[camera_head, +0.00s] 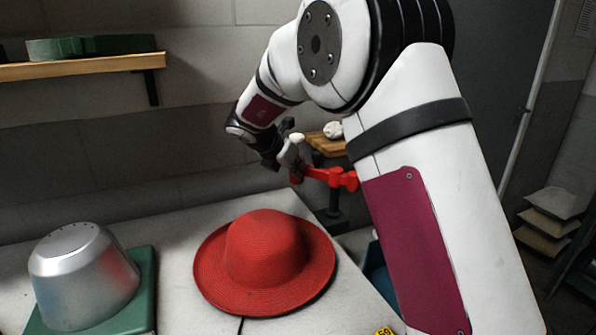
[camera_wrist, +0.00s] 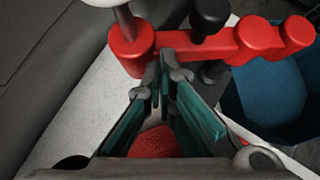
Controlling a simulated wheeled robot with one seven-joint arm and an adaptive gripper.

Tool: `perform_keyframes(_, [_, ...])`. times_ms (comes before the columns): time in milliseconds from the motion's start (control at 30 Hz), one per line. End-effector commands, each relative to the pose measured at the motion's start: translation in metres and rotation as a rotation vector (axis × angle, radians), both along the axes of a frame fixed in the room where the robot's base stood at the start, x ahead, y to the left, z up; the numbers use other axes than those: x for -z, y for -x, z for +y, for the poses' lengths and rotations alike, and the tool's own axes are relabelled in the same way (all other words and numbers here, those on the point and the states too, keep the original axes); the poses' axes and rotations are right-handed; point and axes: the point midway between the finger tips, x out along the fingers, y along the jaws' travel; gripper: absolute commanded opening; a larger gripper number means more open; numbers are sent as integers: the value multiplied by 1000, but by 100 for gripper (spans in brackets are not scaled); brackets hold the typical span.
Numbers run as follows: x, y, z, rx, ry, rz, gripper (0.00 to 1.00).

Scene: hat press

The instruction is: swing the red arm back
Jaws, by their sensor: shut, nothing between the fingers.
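The red arm (camera_head: 330,177) is a jointed bar at the table's far right corner, behind my own arm. In the wrist view the red arm (camera_wrist: 240,42) spans the top, with a grey shaft (camera_wrist: 125,22) at its left end and a black knob (camera_wrist: 208,15) on top. My gripper (camera_wrist: 166,75) is shut and empty, its teal-padded fingers close together. Its tips are just below the bar near the left end; I cannot tell whether they touch it. In the head view my gripper (camera_head: 287,160) is at the bar's left end and partly hidden.
A red hat (camera_head: 265,250) lies on the white table (camera_head: 185,225). A metal hat form (camera_head: 85,275) stands on a green base (camera_head: 140,300) at left. A blue bin (camera_wrist: 270,95) is below the bar at right. A wooden shelf (camera_head: 80,66) is on the wall.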

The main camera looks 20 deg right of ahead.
Motion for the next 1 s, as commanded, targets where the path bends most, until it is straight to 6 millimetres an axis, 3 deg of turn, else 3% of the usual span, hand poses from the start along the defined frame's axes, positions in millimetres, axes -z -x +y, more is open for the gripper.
perform_keyframes(400, [0,-14,-7,22,0,-1,0])
perform_keyframes(1000, [0,-16,-8,21,0,1,0])
